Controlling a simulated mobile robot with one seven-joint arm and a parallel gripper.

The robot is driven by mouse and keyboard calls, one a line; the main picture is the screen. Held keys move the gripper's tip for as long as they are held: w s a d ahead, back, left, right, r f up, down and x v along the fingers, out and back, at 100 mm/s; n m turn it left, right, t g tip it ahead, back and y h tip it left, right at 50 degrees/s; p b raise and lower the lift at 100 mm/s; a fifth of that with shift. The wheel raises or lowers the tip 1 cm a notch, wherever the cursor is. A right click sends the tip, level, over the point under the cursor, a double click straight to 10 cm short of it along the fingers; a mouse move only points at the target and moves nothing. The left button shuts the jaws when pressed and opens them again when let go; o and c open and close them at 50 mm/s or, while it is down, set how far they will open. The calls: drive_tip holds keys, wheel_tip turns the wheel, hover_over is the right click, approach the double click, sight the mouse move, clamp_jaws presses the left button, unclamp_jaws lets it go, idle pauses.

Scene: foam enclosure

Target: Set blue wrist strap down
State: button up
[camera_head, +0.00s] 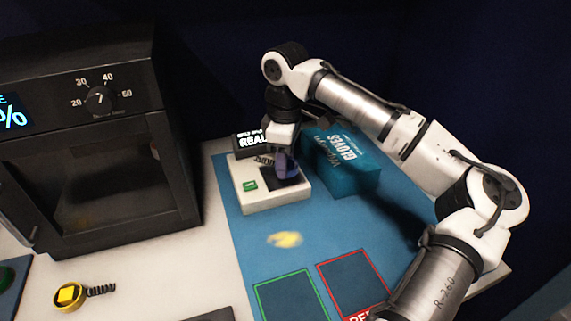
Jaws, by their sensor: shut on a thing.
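The blue wrist strap (288,167) is a small blue-violet shape directly under my gripper (283,151), with a dark coil (264,160) just to the left. My gripper is shut on the strap, above or at the dark pad (281,178) of a white tester box (268,200). I cannot tell whether the strap touches the pad. The fingers are small and partly hidden. The tester shows a small green display (250,184) and stands on the blue mat (244,254).
A teal gloves box (350,174) stands close to the right of the tester, a black sign (249,143) behind it. A green-outlined square (285,296) and red-outlined square (352,283) lie in front. A blurred yellow patch (285,239), a yellow strap (69,296) and a black cabinet (95,190) also show.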

drive_tip(key=shift+f, duration=1.15)
drive_tip(key=o, duration=1)
drive_tip(key=shift+f, duration=0.1)
drive_tip(key=shift+c, duration=0.2)
wheel_tip(320, 180, up, 12)
drive_tip(key=shift+r+b, duration=0.2)
drive_tip(key=shift+b, duration=0.2)
